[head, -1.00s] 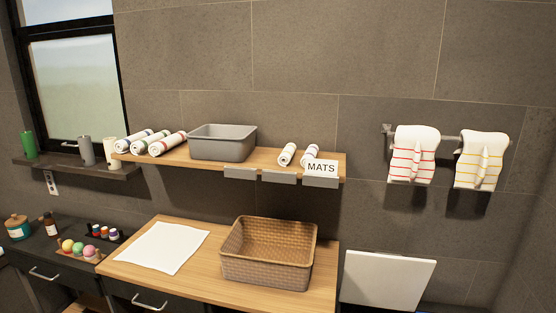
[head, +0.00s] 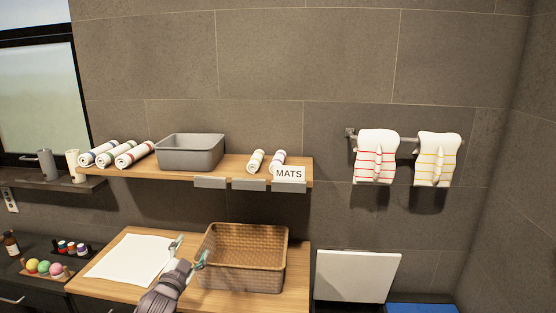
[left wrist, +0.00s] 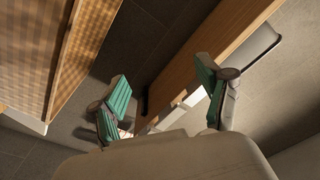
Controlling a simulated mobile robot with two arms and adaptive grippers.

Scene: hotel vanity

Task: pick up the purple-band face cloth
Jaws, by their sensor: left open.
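Two small rolled cloths lie on the wooden shelf. The right one (head: 278,158) has bands that look bluish purple, and its front end is partly hidden by the MATS sign. The left one (head: 256,161) has a band that looks green. My left gripper (head: 189,252) is open and empty, in front of and below the shelf, between the white sheet and the wicker basket in the head view. In the left wrist view, its two teal-padded fingers (left wrist: 163,95) are spread apart with no cloth between them. My right gripper is out of view.
The shelf (head: 225,167) also bears several larger rolls (head: 117,154) and a grey bin (head: 190,152). The MATS sign (head: 289,174) stands at its right front. The wicker basket (head: 243,270) and white sheet (head: 128,260) lie on the counter. Striped towels (head: 376,157) hang at right.

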